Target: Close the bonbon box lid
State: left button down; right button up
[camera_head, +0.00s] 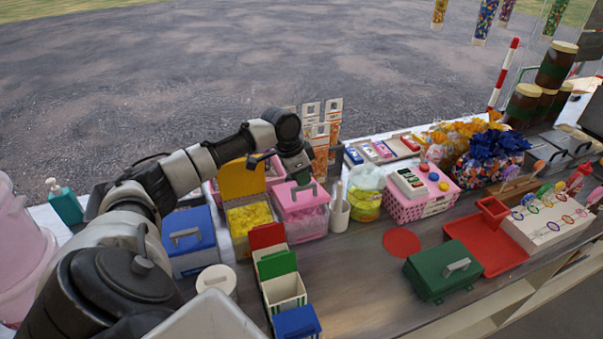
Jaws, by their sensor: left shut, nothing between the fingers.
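Several lidded boxes stand side by side on the counter, and I cannot tell for sure which is the bonbon box. One box (248,236) holds yellow sweets, and its yellow lid (242,181) stands upright at its back edge. The pink-lidded box (303,222) right of it has its lid (296,200) down, with a grey handle on top. The blue-lidded box (190,254) at left is also closed. My left gripper (301,175) is shut and empty, just above the back of the pink lid and right of the raised yellow lid. My right gripper is out of view.
Small boxes with red (266,235), green (277,264) and blue (297,322) lids stand in front. A dark green box (438,278) and red tray (490,248) lie farther right.

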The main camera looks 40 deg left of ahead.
aim_at(309, 201)
pick_arm(q)
jog(key=d+f+y+p, duration=0.1)
jog(key=s+d+f+t+p, duration=0.1)
jog(key=shift+s+d+f+y+p, duration=0.2)
jog(key=shift+d+y+p, duration=0.05)
jog(key=shift+y+p, duration=0.15)
jog(key=shift+d+f, duration=0.1)
jog(key=shift+f, duration=0.35)
notch_tip(309, 201, up, 4)
jog(key=p, duration=0.5)
jog(key=shift+r, duration=0.25)
jog(key=shift+s+r, duration=0.15)
jog(key=shift+r, duration=0.1)
jog(key=b+v, duration=0.3)
jog(key=v, duration=0.6)
jog(key=shift+s+d, duration=0.2)
jog(key=shift+d, duration=0.15)
jog(key=shift+f, duration=0.1)
